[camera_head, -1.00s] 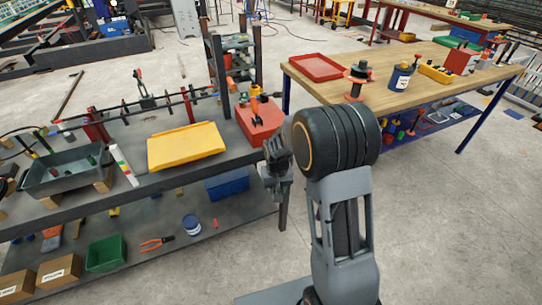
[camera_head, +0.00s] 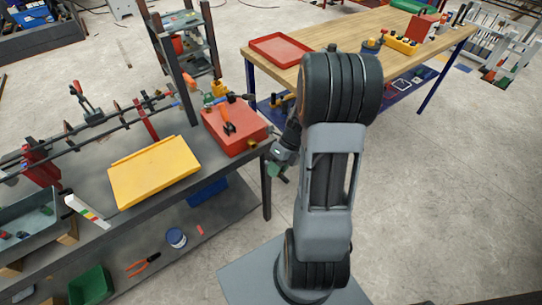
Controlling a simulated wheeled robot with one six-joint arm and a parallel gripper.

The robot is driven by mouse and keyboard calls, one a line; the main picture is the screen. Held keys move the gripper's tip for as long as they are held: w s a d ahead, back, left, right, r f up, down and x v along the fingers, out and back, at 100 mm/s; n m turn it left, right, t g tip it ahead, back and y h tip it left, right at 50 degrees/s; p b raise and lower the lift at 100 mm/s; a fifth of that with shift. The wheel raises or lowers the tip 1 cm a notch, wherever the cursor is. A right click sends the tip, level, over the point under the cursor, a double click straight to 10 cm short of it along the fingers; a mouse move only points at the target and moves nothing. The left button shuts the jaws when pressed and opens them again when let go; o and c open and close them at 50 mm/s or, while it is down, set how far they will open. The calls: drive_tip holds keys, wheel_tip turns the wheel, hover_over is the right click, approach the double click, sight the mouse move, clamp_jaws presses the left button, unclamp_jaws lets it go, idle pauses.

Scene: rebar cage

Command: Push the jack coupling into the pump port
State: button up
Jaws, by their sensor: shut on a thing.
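The red pump box (camera_head: 247,124) sits at the right end of the grey bench, with an orange-handled tool on top. A small brass-coloured fitting, which looks like the pump port (camera_head: 252,145), shows low on its near right side. My gripper (camera_head: 274,169) is beside this right side, just off the bench end, pointing down and left. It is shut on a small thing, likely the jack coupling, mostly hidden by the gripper. A small greenish piece shows at its tip. The gripper seems apart from the port; the exact gap cannot be told.
A yellow tray (camera_head: 154,172) lies on the bench left of the pump. Dark rack posts stand behind the pump. A wooden table (camera_head: 330,42) with a red tray (camera_head: 281,50) is at the back. My arm covers the middle right. The floor to the right is clear.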

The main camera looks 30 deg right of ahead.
drive_tip(key=shift+w+d+r+m+t, duration=0.15)
drive_tip(key=shift+m+t, duration=0.15)
drive_tip(key=shift+m, duration=0.3)
drive_tip(key=shift+r+p, duration=0.15)
drive_tip(key=shift+p, duration=0.35)
drive_tip(key=shift+w+a+p, duration=0.25)
drive_tip(key=shift+w+p, duration=0.1)
drive_tip(key=shift+w, duration=1.05)
drive_tip(key=shift+w+a+p, duration=0.2)
drive_tip(key=shift+w+p, duration=0.1)
drive_tip(key=shift+w, duration=1.1)
drive_tip(key=shift+p, duration=1.15)
drive_tip(key=shift+w+a+p, duration=0.15)
drive_tip(key=shift+w+p, duration=0.45)
drive_tip(key=shift+w, duration=1.35)
drive_tip(key=o, duration=1.1)
drive_tip(key=v, duration=1.3)
drive_tip(key=shift+d+r, duration=0.1)
drive_tip(key=shift+d, duration=0.2)
